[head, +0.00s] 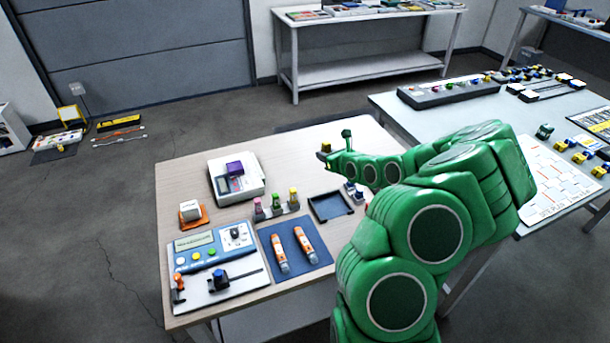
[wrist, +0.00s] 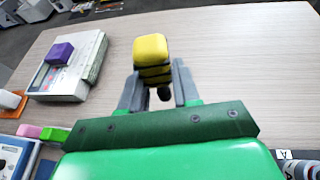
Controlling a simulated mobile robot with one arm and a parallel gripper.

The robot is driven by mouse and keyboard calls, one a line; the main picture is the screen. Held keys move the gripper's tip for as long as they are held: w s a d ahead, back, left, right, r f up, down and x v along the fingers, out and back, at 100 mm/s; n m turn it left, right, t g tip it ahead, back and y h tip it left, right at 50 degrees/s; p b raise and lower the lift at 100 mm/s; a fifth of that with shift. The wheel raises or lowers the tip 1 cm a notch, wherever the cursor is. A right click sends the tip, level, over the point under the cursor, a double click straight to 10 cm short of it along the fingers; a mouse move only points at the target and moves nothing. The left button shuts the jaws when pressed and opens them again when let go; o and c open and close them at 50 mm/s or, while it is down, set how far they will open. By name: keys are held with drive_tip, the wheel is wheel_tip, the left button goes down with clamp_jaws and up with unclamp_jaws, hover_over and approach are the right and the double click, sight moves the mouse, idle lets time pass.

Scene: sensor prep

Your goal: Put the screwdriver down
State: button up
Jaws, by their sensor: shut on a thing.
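My gripper (head: 334,155) is over the far right part of the light wooden table (head: 300,153). In the wrist view its two grey fingers (wrist: 156,80) are shut on a yellow and black piece, which looks like the handle of the screwdriver (wrist: 151,48). The yellow end also shows small in the head view, where the screwdriver (head: 326,147) sits at the fingertips. I cannot see a shaft, and I cannot tell the gap between the screwdriver and the tabletop.
A white device with a purple block (head: 235,168) stands left of my gripper. Bare tabletop surrounds my gripper.

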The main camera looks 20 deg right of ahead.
drive_tip(key=s+a+r+n+g+y, duration=0.1)
drive_tip(key=s+a+n+g+y, duration=0.1)
drive_tip(key=s+a+n+y, duration=0.4)
drive_tip(key=s+a+r+n+g+y, duration=0.15)
drive_tip(key=s+a, duration=0.25)
drive_tip(key=a, duration=0.5)
hover_over(288, 188)
drive_tip(key=s, duration=0.1)
wheel_tip(288, 188, down, 8)
drive_tip(key=shift+s+a+f, duration=0.1)
drive_tip(key=shift+s+f, duration=0.05)
drive_tip(key=shift+f, duration=0.05)
drive_tip(key=shift+w+f, duration=0.65)
drive_tip(key=shift+f, duration=1.7)
drive_tip(key=shift+f, duration=0.1)
drive_tip(key=o, duration=1.1)
drive_tip(key=shift+c, duration=0.2)
